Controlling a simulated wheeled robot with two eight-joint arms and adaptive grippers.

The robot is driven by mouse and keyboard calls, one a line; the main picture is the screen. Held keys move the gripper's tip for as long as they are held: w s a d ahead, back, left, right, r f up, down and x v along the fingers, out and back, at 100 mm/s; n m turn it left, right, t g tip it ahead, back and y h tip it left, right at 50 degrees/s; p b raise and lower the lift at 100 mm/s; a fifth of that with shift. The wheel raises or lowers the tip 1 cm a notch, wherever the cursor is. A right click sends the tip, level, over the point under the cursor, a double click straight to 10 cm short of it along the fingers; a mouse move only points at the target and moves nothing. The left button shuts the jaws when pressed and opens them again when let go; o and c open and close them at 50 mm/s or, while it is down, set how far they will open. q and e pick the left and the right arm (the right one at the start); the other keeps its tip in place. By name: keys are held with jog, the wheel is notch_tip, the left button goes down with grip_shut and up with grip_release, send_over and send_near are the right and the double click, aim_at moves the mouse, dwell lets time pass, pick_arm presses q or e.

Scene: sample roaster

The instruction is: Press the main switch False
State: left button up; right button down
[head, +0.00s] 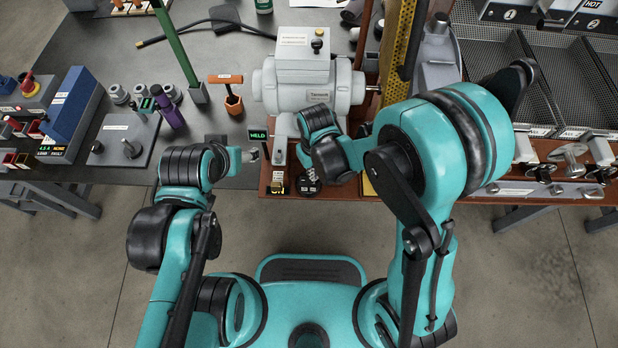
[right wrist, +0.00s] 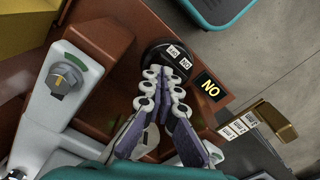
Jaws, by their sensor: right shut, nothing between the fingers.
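A round black switch base with two small white labelled keys sits at the brown bench's front edge, in the head view (head: 308,187) and the right wrist view (right wrist: 172,55). Its labels are hard to read; I take it as the switch. A small black display (right wrist: 210,88) beside it reads NO in yellow. My right gripper (head: 314,176) is shut and empty, its tips (right wrist: 166,76) right at the near side of the switch base; I cannot tell if they touch. My left gripper (head: 251,156) is near the dark bench's front edge, left of the switch; its fingers are too small to judge.
A grey housing with a rotary knob (right wrist: 66,79) stands beside the switch. A green WELD sign (head: 258,135) is near my left gripper. A grey motor (head: 308,86) stands behind. A yellow perforated guard (head: 397,45) rises behind my right arm.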

jog(key=shift+f+b, duration=0.95)
jog(key=shift+f, duration=0.2)
dwell(0.6)
jog(key=shift+r, duration=0.15)
jog(key=shift+r+p, duration=2.7)
jog(key=shift+r, duration=0.75)
